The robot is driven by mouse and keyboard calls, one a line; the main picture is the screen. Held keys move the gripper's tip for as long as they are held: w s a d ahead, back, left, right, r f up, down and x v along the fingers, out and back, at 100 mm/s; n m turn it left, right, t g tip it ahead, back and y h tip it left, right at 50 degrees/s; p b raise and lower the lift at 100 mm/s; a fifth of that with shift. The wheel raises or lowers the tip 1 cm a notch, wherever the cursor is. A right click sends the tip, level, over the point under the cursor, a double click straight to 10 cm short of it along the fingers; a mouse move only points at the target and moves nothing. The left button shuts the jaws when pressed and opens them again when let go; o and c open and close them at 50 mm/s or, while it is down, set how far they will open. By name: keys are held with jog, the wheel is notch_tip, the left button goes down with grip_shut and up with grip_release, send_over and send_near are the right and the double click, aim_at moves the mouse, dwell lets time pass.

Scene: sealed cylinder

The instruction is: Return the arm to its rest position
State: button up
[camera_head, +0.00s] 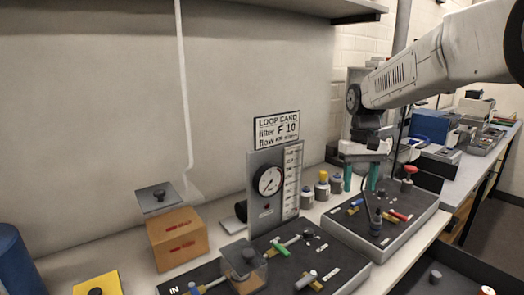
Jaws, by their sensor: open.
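My arm reaches in from the upper right of the head view, and my gripper (360,179) hangs from it, pointing down. Its two teal fingers are spread apart with nothing visible between them. It is above or just behind the far side of the right-hand panel (410,225), a dark-topped box with blue, yellow and red fittings. A dark upright piece (376,220) stands on that panel in front of the gripper. Whether the fingers touch anything cannot be told.
Small bottles (321,188) stand left of my gripper. A gauge panel (275,185) with a "LOOP CARD" sign (277,130) stands left of them. A front panel (290,260) carries valves. An orange box (177,238) stands at the left. A shelf (310,8) overhangs the wall.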

jog(key=s+d+t, duration=0.1)
jog(key=s+t, duration=0.2)
jog(key=s, duration=3.1)
jog(key=shift+s+d+f+m, duration=0.15)
jog(key=shift+s+f+m, duration=0.1)
jog(key=shift+m, duration=0.15)
